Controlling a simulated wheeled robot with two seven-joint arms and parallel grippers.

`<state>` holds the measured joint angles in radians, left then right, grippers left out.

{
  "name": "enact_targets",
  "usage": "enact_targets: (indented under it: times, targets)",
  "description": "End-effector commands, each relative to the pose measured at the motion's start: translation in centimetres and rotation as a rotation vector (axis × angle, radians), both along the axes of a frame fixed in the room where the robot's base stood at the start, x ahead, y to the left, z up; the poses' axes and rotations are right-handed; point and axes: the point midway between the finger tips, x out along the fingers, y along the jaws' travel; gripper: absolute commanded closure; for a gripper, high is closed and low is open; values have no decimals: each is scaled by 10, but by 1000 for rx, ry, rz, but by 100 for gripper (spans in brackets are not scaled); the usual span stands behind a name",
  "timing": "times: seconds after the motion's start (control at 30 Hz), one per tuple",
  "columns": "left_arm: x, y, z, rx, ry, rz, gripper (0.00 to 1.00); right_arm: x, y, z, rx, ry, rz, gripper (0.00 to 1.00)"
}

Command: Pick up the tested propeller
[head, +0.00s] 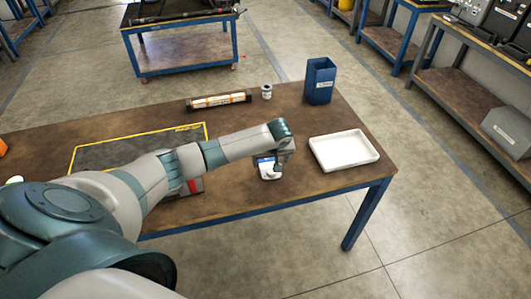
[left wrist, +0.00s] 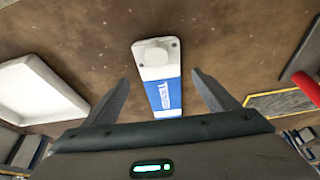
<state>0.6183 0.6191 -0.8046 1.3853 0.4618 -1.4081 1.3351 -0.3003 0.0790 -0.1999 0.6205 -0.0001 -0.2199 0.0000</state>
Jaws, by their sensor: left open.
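I cannot make out a propeller as such in either view. A small white block with a round white hub on one end and a blue label (left wrist: 160,75) lies on the table in the left wrist view. It also shows in the head view (head: 267,170), partly hidden by my gripper. My left gripper (head: 281,160) is above and beside it, pointing down. In the left wrist view my left gripper (left wrist: 160,80) is open and empty, one finger on each side of the labelled block, with no contact visible. My right gripper is in neither view.
A white tray (head: 344,151) is at the table's right. A yellow-bordered dark mat (head: 120,151) lies left. A red object (left wrist: 307,86) shows at the wrist view's right.

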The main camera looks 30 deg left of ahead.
Motion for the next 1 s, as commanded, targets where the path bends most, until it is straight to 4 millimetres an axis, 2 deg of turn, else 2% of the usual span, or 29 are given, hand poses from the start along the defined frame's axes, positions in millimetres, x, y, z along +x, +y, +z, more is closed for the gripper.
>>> enact_targets:
  times: [0.07,0.3,0.83,0.87,1.0]
  targets:
    - [1,3,-5,1,2,2,20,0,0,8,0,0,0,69]
    - [7,8,-25,0,-1,1,20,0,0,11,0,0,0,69]
    - [7,9,-28,0,-1,0,20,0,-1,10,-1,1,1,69]
    - [7,9,-28,0,-1,0,24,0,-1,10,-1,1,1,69]
    - [7,9,-28,0,-1,0,58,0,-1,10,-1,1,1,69]
